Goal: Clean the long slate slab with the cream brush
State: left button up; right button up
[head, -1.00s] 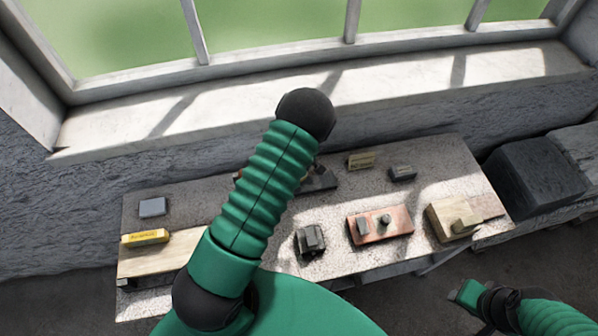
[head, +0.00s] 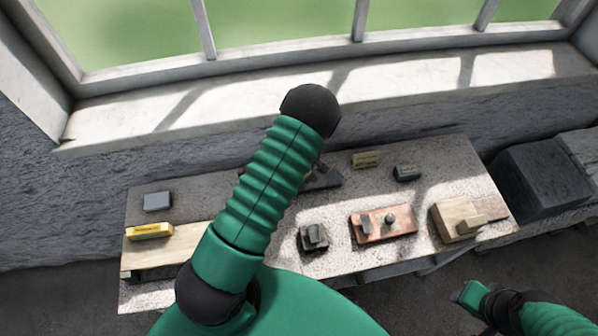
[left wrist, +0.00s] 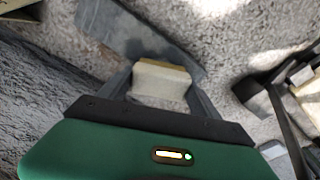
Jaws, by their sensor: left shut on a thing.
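My left gripper (left wrist: 161,80) is shut on the cream brush (left wrist: 160,86), a pale block with a tan upper edge, in the left wrist view. The long slate slab (left wrist: 112,28) is dark grey and lies on the speckled table beyond the brush, running diagonally. The brush overlaps the slab in the picture; I cannot tell whether they touch. In the head view my left arm hides the brush, the gripper and most of the slab; a dark end of the slab (head: 326,179) shows. My right gripper (head: 472,294) is low at the right, away from the table; its jaws are unclear.
The table (head: 300,272) also holds a yellow block (head: 149,231) on a pale board, a grey block (head: 157,201), a dark block (head: 314,237), a reddish board (head: 400,229) with small pieces, and a wooden block (head: 455,222). A windowsill (head: 230,105) runs behind.

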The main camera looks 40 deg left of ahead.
pick_arm(q)
jog(key=shift+f, duration=0.4)
jog(key=shift+s+a+r, duration=0.1)
jog(key=shift+s+r, duration=0.05)
jog(key=shift+s, duration=0.25)
jog(key=shift+s+a, duration=0.25)
jog(key=shift+s, duration=0.3)
